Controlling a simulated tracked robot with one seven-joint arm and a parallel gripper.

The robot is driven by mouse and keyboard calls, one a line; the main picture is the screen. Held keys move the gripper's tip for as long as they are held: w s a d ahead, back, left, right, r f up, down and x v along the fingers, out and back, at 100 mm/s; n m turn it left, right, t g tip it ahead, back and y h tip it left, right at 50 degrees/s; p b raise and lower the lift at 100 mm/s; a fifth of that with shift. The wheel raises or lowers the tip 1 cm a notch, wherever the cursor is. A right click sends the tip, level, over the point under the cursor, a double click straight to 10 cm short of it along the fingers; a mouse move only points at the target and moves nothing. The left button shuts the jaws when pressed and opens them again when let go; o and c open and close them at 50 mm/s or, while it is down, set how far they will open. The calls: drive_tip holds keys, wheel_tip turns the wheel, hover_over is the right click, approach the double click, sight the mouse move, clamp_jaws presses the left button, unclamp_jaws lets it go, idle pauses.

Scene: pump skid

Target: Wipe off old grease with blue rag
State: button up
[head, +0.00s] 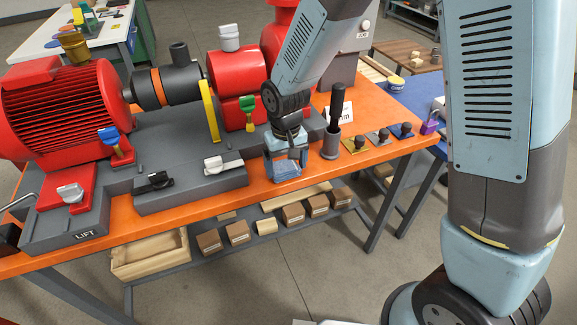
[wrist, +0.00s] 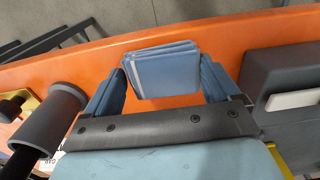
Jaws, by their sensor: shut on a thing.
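My gripper (head: 285,153) is over the orange bench, in front of the red pump. It is shut on the blue rag (head: 286,170), a folded stack of blue cloth at the bench's front edge. In the wrist view the rag (wrist: 165,70) sits between the two blue fingers of my gripper (wrist: 162,84). The rag is at or just above the orange top; I cannot tell if it touches. The red pump (head: 237,112) has a green-handled valve on its front. I cannot make out any old grease in either view.
A dark grey cup (head: 331,143) holding a black-handled tool stands close right of my gripper. Small plates with knobs (head: 378,138) lie further right. A grey block with black and white levers (head: 190,188) is on the left. The red motor (head: 62,105) fills the far left.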

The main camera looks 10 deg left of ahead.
sight(284, 161)
drive_tip(key=shift+w+a+f, duration=0.1)
drive_tip(key=shift+w+a, duration=0.3)
drive_tip(key=shift+w, duration=0.35)
wheel_tip(284, 161, up, 2)
drive_tip(key=shift+s+d+r, duration=0.1)
drive_tip(key=shift+s+r, duration=0.05)
drive_tip(key=shift+r, duration=2.75)
